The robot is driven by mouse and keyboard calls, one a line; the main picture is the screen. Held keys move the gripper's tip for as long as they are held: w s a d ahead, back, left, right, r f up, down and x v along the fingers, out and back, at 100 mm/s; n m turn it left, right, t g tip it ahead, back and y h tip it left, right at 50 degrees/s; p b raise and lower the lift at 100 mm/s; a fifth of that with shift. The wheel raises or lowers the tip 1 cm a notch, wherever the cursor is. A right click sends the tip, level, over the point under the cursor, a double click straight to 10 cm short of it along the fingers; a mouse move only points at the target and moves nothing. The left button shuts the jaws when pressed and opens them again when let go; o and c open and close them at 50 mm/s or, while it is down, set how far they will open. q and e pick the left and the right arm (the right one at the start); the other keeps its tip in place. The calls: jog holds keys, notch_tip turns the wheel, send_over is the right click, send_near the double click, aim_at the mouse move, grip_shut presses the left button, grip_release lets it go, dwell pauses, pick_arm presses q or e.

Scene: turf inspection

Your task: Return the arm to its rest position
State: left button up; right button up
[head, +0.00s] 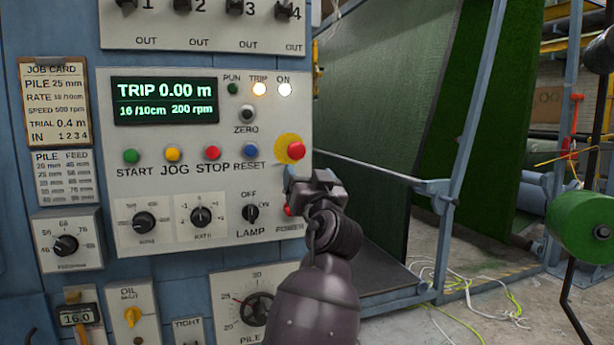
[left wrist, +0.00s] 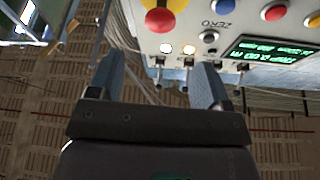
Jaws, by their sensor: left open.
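My left arm (head: 318,285) reaches up from the bottom of the head view in front of the control panel (head: 220,225). My left gripper (head: 313,178) is just below the red mushroom button with a yellow surround (head: 296,150) and partly covers the panel's right edge near the POWER label. In the left wrist view the two fingers of the gripper (left wrist: 155,75) are spread with nothing between them. The red button (left wrist: 160,20) shows beyond them, apart from the fingertips. My right gripper is in neither view.
The display (head: 165,101) reads TRIP 0.00 m, 16/10cm, 200 rpm. The TRIP lamp (head: 259,89) and ON lamp (head: 284,89) are lit. Knobs surround the arm on the panel. Green turf (head: 385,120) hangs behind a blue frame (head: 468,140); cables (head: 480,300) lie on the floor at right.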

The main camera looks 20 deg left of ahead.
pick_arm(q)
jog(key=s+a+f+m+h, duration=0.15)
jog(key=s+f+h, duration=0.25)
jog(key=f, duration=0.7)
jog(key=s+a+f+m+g+h, duration=0.1)
jog(key=s+f+m+h, duration=0.25)
jog(key=f, duration=0.85)
jog(key=s+a+f+m+h, duration=0.1)
jog(key=s+f+h, duration=0.35)
jog(key=f, duration=0.65)
jog(key=s+a+f+g, duration=0.3)
jog(key=s+f, duration=0.9)
jog(key=s, duration=0.1)
jog(key=s+a+f+n+g+y, duration=0.1)
jog(key=s+a+f+g, duration=0.3)
jog(key=s+f, duration=0.8)
jog(key=shift+s, duration=1.2)
